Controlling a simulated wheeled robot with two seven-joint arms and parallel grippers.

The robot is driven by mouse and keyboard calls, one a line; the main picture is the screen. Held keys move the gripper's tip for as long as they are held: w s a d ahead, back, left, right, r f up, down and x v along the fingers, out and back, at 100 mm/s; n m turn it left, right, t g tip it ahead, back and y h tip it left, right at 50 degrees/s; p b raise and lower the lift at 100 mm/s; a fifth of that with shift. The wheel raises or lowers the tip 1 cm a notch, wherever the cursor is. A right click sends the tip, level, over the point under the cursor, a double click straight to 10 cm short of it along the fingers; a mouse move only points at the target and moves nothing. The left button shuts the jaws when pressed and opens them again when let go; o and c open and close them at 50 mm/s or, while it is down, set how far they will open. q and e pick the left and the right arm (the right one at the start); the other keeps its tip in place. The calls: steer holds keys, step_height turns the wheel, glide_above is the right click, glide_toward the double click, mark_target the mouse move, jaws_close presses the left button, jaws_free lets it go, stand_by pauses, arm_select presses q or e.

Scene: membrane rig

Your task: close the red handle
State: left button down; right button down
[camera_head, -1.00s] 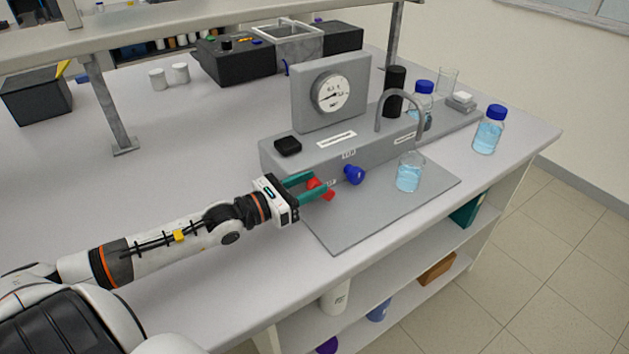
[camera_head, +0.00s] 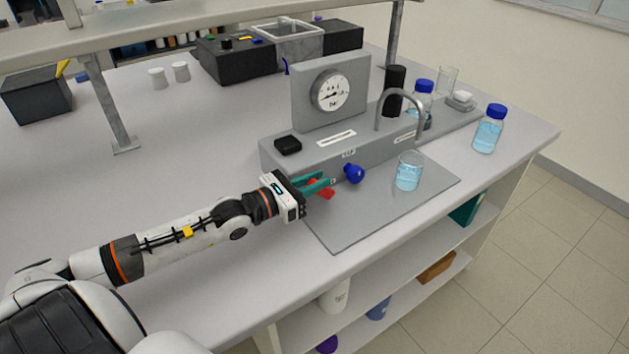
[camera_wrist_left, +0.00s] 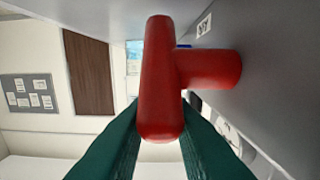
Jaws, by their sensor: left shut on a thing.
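The red handle (camera_head: 326,193) sits on the front face of the grey rig (camera_head: 270,158), left of a blue knob (camera_head: 354,173). In the left wrist view the red handle (camera_wrist_left: 160,85) is a T shape whose stem runs right to the grey face. My left gripper (camera_head: 318,186) has its green fingers at the red handle. In the left wrist view the fingers (camera_wrist_left: 160,140) lie on either side of the lower end of the handle's bar, shut on it. The fingers partly hide the handle in the head view. My right gripper is not in view.
A round gauge (camera_head: 330,93) stands on the rig. A beaker of blue liquid (camera_head: 408,172) stands on the grey mat (camera_head: 345,236) under a curved spout (camera_head: 402,97). A blue-capped bottle (camera_head: 488,130) stands at the right.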

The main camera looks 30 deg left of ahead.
arm_select(q)
steer(key=shift+w+r+g+p, duration=0.15)
steer(key=shift+r+g+p, duration=0.2)
steer(key=shift+g+p, duration=0.3)
steer(key=g+p, duration=0.1)
steer(key=p, duration=0.1)
steer(key=w+g+y+p, duration=0.1)
steer(key=p, duration=0.1)
steer(key=g+y+p, duration=0.1)
steer(key=g+p, duration=0.1)
steer(key=shift+w+d+r+p, duration=0.2)
steer(key=shift+d+r+p, duration=0.1)
steer(key=shift+d+r, duration=0.05)
steer(key=shift+w+d+f+g+y+p, duration=0.1)
steer(key=shift+w+f+g+y+p, duration=0.15)
steer(key=shift+g+p, duration=0.55)
steer(key=shift+w+f+g+y+p, duration=0.1)
steer(key=shift+f+g+y+p, duration=0.05)
steer(key=shift+g+y+p, duration=0.2)
steer(key=c, duration=1.3)
jaws_free()
steer(key=shift+f, duration=0.1)
